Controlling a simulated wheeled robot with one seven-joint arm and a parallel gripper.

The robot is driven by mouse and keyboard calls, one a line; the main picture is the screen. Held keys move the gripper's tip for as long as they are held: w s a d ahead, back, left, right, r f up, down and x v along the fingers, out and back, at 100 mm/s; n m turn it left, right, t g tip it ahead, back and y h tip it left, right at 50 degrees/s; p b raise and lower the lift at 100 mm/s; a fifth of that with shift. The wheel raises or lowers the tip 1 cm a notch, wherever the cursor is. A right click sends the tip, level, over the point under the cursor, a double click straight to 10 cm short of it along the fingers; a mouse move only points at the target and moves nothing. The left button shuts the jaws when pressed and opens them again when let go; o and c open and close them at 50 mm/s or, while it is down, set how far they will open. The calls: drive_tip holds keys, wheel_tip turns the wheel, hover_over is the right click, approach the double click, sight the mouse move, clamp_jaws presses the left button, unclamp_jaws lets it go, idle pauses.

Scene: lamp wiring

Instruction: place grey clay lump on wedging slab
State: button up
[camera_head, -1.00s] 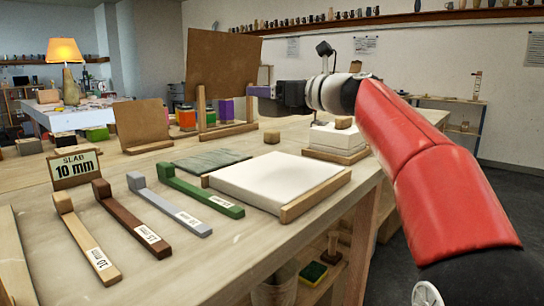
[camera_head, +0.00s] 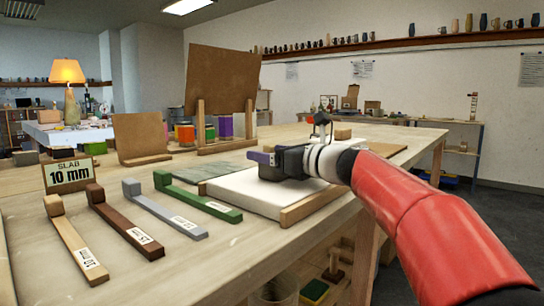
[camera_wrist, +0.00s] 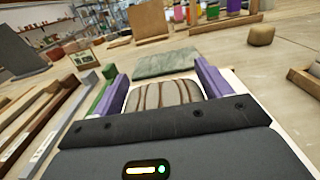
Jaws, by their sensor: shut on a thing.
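The grey clay lump (camera_wrist: 165,95), with brown streaks, is between the purple fingers of my gripper (camera_wrist: 163,82) in the wrist view. My gripper is shut on it. In the head view my gripper (camera_head: 263,159) is low over the white slab (camera_head: 245,192) with wooden end strips, which I take as the wedging slab. The lump is hidden there behind the gripper body. I cannot tell whether the lump touches the slab. The white slab also shows at the right of the gripper in the wrist view (camera_wrist: 285,140).
A grey-green slab (camera_head: 205,172) lies behind the white one. Several thickness sticks, including a green one (camera_head: 200,197), lie to the left by the "SLAB 10 mm" sign (camera_head: 69,176). A brown lump (camera_wrist: 261,35) and an upright board (camera_head: 222,75) are farther back.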

drive_tip(key=o, duration=1.5)
drive_tip(key=b+v, duration=0.1)
drive_tip(key=v, duration=1.1)
drive_tip(key=shift+s, duration=0.1)
